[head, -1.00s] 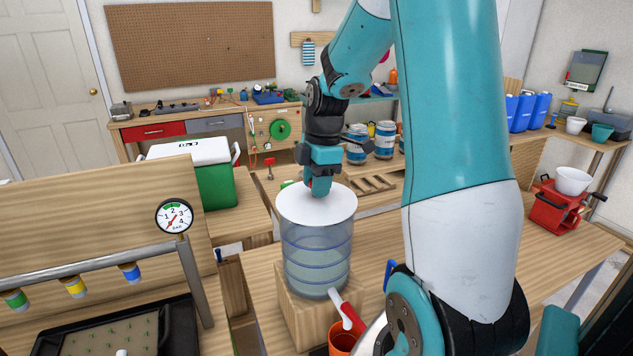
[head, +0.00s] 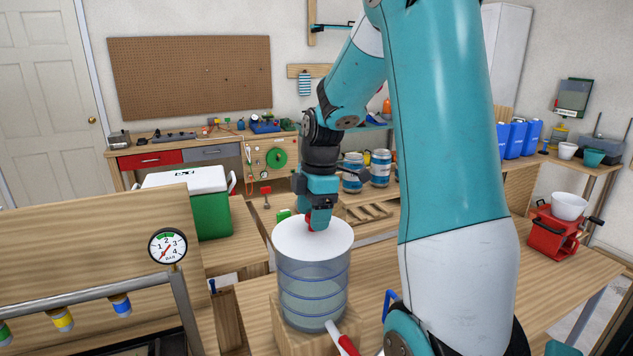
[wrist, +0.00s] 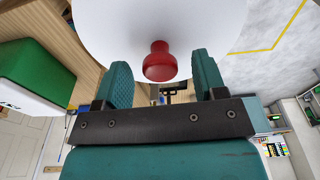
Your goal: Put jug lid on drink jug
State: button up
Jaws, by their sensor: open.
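The drink jug (head: 312,290) is a clear, ribbed blue-tinted container standing upright on a wooden block, with a red-handled tap at its lower front. The white jug lid (head: 300,240) covers its top and looks level. In the wrist view the lid (wrist: 205,25) shows a red knob (wrist: 159,62). My gripper (head: 318,222) is over the lid at the knob. In the wrist view my gripper (wrist: 163,80) is open, with one finger on each side of the knob and gaps between. The seating of the lid's far rim is hidden.
A wooden block (head: 290,335) carries the jug on the wooden bench. A green cooler (head: 212,215) stands behind left. A pressure gauge (head: 168,246) on a pipe stands at left. A red grinder with a white bowl (head: 568,207) is at right; bare bench lies between.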

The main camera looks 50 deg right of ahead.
notch_tip(320, 180, up, 16)
jog(key=s+d, duration=0.1)
jog(key=shift+d+r+b, duration=0.25)
jog(key=shift+d+b, duration=0.1)
dwell(0.4)
jog(key=s+a+f+m+y+b, duration=0.1)
jog(key=a+f, duration=0.3)
jog(key=a, duration=0.7)
jog(key=s+a+f+m+b, duration=0.1)
jog(key=a+f, duration=0.2)
jog(key=a, duration=0.7)
jog(key=s+a+f+m+y, duration=0.2)
jog(key=s+a+f, duration=0.5)
jog(key=s+a, duration=0.5)
jog(key=shift+s+a+f+m+g+b, duration=0.2)
jog(key=shift+s+m+g+b, duration=0.15)
jog(key=shift+m, duration=0.45)
